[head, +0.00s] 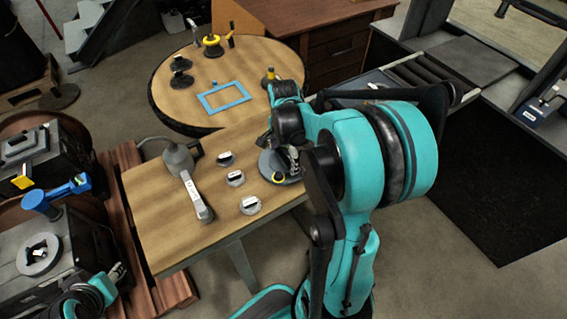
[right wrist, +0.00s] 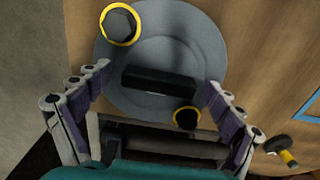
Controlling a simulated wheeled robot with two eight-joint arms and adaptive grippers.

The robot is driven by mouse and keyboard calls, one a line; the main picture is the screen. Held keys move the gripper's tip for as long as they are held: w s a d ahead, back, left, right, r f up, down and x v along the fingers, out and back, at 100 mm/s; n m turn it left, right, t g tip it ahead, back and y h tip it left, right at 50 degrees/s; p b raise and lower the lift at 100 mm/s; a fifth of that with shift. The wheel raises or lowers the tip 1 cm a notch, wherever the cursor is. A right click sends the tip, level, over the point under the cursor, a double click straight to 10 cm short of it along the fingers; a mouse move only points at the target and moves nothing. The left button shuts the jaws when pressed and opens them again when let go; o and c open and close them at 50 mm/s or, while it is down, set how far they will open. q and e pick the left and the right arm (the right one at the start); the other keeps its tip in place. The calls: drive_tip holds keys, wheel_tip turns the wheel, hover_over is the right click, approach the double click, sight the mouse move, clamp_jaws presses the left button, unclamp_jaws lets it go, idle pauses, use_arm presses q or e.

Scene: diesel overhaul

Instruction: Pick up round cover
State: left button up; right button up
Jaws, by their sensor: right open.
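The round cover (head: 267,162) is a grey disc lying on the rectangular wooden table, partly hidden by my right arm in the head view. In the right wrist view the round cover (right wrist: 195,45) shows a black bar handle (right wrist: 158,82) across its middle and two yellow-ringed knobs near its edge. My right gripper (head: 293,160) is over the cover. In the right wrist view the right gripper (right wrist: 158,78) is open, its fingers on either side of the handle and apart from it. Contact with the disc cannot be told. My left gripper is not in view.
Several small discs with black grips, one of them (head: 235,178), and a grey hand tool (head: 198,198) lie left of the cover. Behind stands a round table with a blue frame (head: 223,97) and yellow-black items. Dark machines (head: 35,155) stand at left.

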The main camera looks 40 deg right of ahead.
drive_tip(key=shift+s+a+r, duration=0.1)
drive_tip(key=c, duration=1.4)
drive_tip(key=shift+c, duration=0.4)
drive_tip(key=shift+s, duration=0.1)
